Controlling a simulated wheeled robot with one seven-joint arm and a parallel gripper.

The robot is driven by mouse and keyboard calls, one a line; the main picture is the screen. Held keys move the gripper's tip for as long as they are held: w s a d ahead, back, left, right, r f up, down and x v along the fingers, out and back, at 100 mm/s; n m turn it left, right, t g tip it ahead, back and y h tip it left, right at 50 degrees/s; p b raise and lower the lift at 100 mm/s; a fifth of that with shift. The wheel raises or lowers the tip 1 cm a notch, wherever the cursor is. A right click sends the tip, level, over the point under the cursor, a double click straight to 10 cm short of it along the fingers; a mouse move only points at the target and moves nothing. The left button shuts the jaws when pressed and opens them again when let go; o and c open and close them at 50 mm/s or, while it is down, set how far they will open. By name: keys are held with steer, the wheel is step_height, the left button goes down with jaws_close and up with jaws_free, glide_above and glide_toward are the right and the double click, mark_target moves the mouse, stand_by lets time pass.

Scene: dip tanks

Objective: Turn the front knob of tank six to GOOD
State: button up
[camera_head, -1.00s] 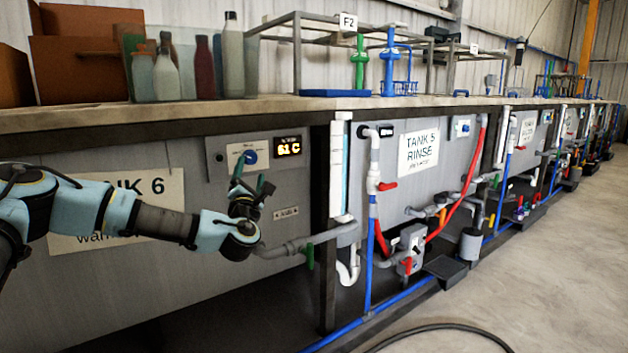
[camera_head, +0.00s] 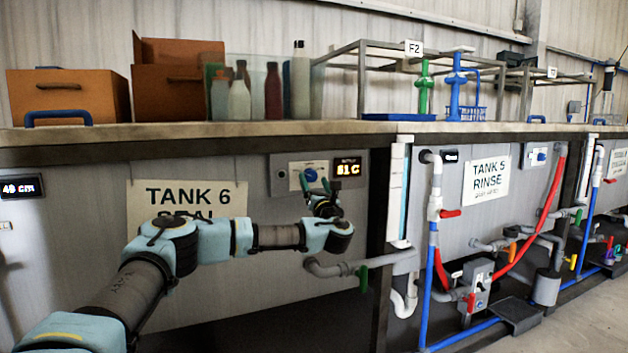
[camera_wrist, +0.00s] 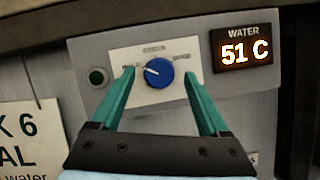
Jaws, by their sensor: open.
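The blue front knob (camera_wrist: 158,73) of tank six sits on a white plate on the grey control panel (camera_wrist: 84,62). Its white pointer line points up and left; the plate's lettering is too blurred to read. The knob also shows in the head view (camera_head: 309,175). My gripper (camera_wrist: 160,72) is open, with green fingers on the left and right of the knob. In the wrist view the fingertips appear level with it, and I see no clear contact. In the head view my gripper (camera_head: 318,186) is just below and in front of the knob. The TANK 6 sign (camera_head: 188,200) hangs to the left.
A display (camera_wrist: 244,51) reading 51 C is right of the knob, and a small dark green button (camera_wrist: 97,77) is left. A grey pipe with a green valve handle (camera_head: 363,278) runs below the panel. The counter edge (camera_head: 230,139) overhangs above.

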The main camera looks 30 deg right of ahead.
steer(key=shift+x, duration=0.75)
steer(key=shift+c, duration=0.4)
jaws_close()
